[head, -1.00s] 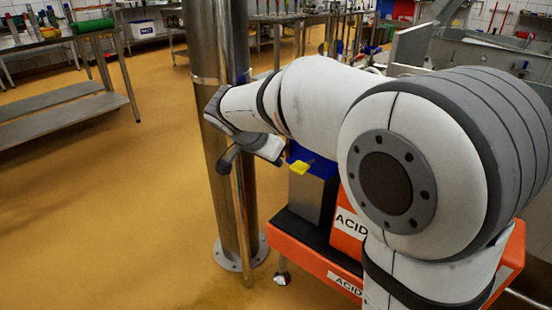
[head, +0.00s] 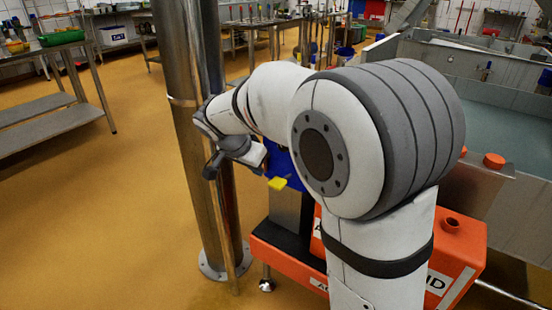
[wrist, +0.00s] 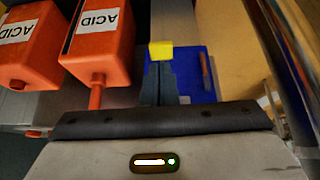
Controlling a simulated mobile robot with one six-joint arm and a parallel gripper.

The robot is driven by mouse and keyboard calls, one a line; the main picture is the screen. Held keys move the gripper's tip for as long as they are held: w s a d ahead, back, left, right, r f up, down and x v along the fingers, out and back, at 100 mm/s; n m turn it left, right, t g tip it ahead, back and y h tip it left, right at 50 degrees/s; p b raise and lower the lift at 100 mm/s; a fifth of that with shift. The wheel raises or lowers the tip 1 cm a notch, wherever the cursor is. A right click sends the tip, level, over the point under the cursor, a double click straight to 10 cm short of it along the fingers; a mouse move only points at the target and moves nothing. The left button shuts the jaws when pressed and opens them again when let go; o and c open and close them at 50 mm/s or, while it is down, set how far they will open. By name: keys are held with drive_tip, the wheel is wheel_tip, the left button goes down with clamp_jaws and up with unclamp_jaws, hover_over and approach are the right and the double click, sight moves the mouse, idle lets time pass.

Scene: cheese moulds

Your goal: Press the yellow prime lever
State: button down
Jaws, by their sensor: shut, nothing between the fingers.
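The yellow prime lever (head: 277,184) sticks out from a blue unit (head: 281,163) beside the steel column in the head view. The yellow lever also shows in the wrist view (wrist: 161,50), just beyond the tips of my gripper (wrist: 160,66). My gripper's dark fingers are together with nothing between them, and point towards the lever. I cannot tell whether they touch it. In the head view my arm's end is just left of and above the lever; the fingertips cannot be made out there.
A steel column (head: 187,85) stands close left of the arm's end. Orange ACID containers (wrist: 99,47) are left of the lever in the wrist view. A steel tank (head: 500,105) stands at the right. The floor at the left is clear.

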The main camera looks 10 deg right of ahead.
drive_tip(key=w+d+r+g+y+p, duration=0.1)
drive_tip(key=w+d+r+p, duration=0.3)
drive_tip(key=p, duration=1)
wheel_tip(320, 180, up, 2)
drive_tip(key=shift+d+r+g+y+p, duration=0.1)
drive_tip(key=shift+d+g+y+p, duration=0.1)
drive_tip(key=shift+g+y+p, duration=0.25)
approach(277, 181)
drive_tip(key=x, duration=0.5)
drive_tip(key=shift+d+b, duration=0.3)
drive_tip(key=shift+b, duration=0.1)
drive_tip(key=shift+f, duration=0.75)
